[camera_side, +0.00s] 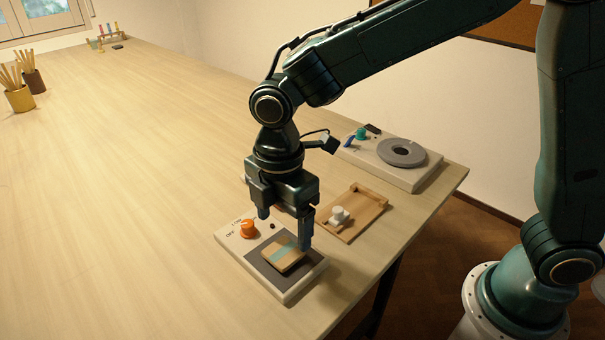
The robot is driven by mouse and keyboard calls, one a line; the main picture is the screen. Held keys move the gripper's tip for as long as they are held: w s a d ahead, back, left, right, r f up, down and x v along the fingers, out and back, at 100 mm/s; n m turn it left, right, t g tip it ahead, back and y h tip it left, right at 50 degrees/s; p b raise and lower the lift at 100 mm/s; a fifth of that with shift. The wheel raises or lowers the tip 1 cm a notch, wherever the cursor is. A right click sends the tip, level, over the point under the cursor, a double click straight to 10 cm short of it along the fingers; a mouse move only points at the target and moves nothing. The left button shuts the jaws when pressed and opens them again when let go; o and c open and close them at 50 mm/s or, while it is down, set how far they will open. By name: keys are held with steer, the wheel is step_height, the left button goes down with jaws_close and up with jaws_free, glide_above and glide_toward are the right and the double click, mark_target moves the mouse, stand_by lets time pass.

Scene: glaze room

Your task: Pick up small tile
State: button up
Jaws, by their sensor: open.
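The small tile (280,260) is tan with a pale blue-green stripe. It lies flat on the dark pad of a white device (286,294) near the table's front edge. The device has an orange knob (249,229) with ON and OFF marks. My gripper (284,230) points down over the device, with its two blue fingers spread apart. One finger is above the knob area and the other is beside the tile's right edge in the picture. Nothing shows between the fingers. I cannot tell the exact height of the fingertips above the pad.
A wooden tray (375,209) with a white piece (339,216) lies to the right. Pots of sticks (20,98) stand far left. The table's left and middle are clear.

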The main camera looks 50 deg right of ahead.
mark_target(285, 250)
steer(key=shift+f, duration=0.35)
steer(key=shift+s+f, duration=0.1)
steer(key=shift+f, duration=2.4)
steer(key=shift+c, duration=0.5)
steer(key=c, duration=1.1)
steer(key=shift+r, duration=0.15)
step_height(285, 250, up, 20)
